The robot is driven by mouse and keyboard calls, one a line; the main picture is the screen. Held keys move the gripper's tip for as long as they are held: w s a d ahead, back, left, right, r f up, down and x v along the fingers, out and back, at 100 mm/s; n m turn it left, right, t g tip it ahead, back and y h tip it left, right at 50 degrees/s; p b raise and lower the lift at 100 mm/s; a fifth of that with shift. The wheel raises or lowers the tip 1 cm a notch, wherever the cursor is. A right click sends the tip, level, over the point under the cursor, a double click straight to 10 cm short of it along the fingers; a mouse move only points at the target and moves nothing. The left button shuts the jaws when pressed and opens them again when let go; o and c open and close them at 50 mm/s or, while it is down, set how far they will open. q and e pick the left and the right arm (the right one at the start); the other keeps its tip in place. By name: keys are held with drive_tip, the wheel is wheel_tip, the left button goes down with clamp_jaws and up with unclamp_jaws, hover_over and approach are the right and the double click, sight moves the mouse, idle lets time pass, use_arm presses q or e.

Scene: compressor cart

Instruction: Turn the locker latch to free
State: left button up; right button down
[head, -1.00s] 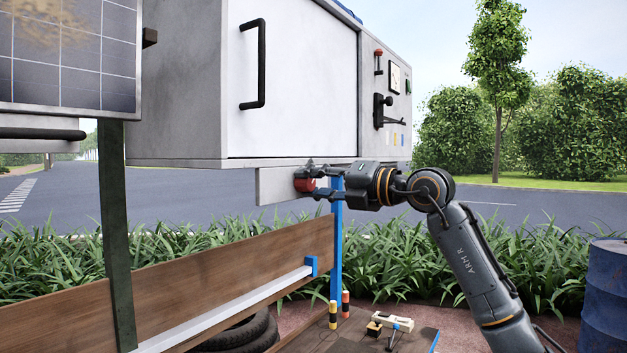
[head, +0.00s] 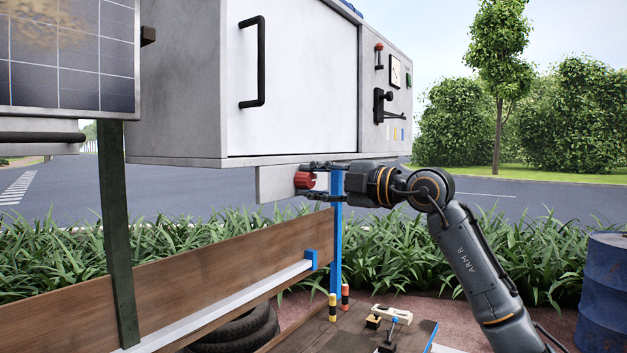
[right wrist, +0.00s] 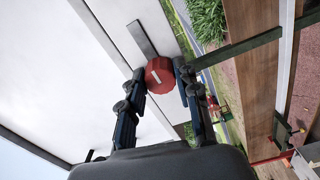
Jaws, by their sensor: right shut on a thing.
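The latch knob (head: 304,180) is red and sits under the locker, on a grey plate (head: 276,183) below the locker's white door (head: 292,85). My right gripper (head: 318,181) reaches it from the right, one finger above the other. In the right wrist view the faceted red knob (right wrist: 160,73) carries a short white mark and lies between the two fingertips (right wrist: 160,80), which are shut on it. A grey bar (right wrist: 143,40) extends from behind the knob. My left gripper is not in view.
A black door handle (head: 260,63) and a control panel (head: 390,90) are above. A blue post (head: 336,235) stands close behind my right gripper. A wooden side board (head: 180,280) runs below, with a blue drum (head: 604,290) at right.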

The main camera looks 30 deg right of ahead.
drive_tip(key=c, duration=2.1)
unclamp_jaws()
drive_tip(key=shift+m, duration=0.3)
drive_tip(key=o, duration=1.1)
drive_tip(key=shift+o, duration=0.2)
drive_tip(key=shift+d, duration=0.1)
drive_tip(key=v, duration=1.2)
drive_tip(key=shift+f, duration=0.1)
